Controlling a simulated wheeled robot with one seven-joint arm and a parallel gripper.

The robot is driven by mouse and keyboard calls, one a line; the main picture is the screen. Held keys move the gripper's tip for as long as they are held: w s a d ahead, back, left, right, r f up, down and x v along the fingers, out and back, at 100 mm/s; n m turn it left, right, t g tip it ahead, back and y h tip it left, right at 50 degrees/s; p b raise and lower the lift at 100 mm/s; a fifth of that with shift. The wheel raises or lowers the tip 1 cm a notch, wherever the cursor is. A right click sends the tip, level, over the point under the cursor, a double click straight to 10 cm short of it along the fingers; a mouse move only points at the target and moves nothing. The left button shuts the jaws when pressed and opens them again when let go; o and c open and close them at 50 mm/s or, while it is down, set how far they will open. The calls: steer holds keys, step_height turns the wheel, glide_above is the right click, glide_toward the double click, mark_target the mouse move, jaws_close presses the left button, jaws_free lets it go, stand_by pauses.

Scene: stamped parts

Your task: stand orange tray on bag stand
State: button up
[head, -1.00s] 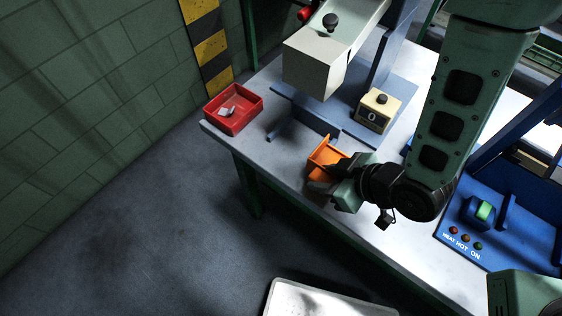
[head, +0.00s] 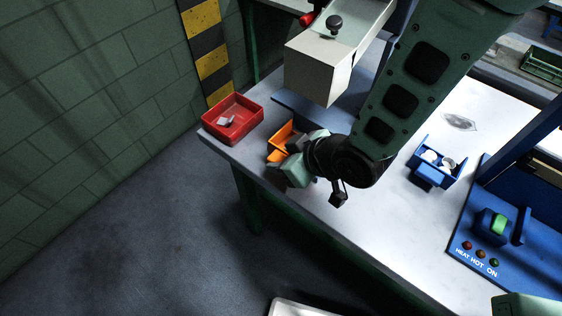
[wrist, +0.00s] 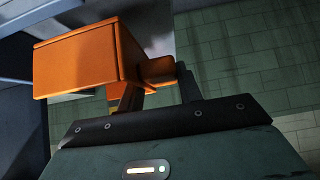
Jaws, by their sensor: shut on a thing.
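The orange tray (head: 281,141) is beside the red tray at the table's near left edge in the head view. My gripper (head: 292,157) is shut on it, and the gripper and wrist hide part of it. In the wrist view the orange tray (wrist: 80,62) fills the upper left, with a small tab (wrist: 157,70) at its side between the fingers. I cannot tell whether the tray touches the table. The bag stand cannot be made out for sure; a blue base (head: 300,107) lies under the pale hopper, partly hidden by my arm.
A red tray (head: 232,118) with small metal parts stands at the table's left corner. The pale hopper (head: 325,70) overhangs close behind my gripper. A blue tray (head: 436,163) with round parts and a blue heat sealer (head: 490,235) are at the right. The middle table is bare.

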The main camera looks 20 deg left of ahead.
steer(key=shift+w+a, duration=0.15)
steer(key=shift+a, duration=0.3)
steer(key=shift+f+p, duration=0.65)
steer(key=shift+f, duration=1.15)
steer(key=shift+f, duration=0.15)
steer(key=o, duration=1.2)
steer(key=shift+r, duration=0.3)
steer(key=b+v, duration=0.1)
steer(key=v, duration=1.1)
steer(key=shift+d+f+b, duration=0.15)
steer(key=shift+b, duration=0.25)
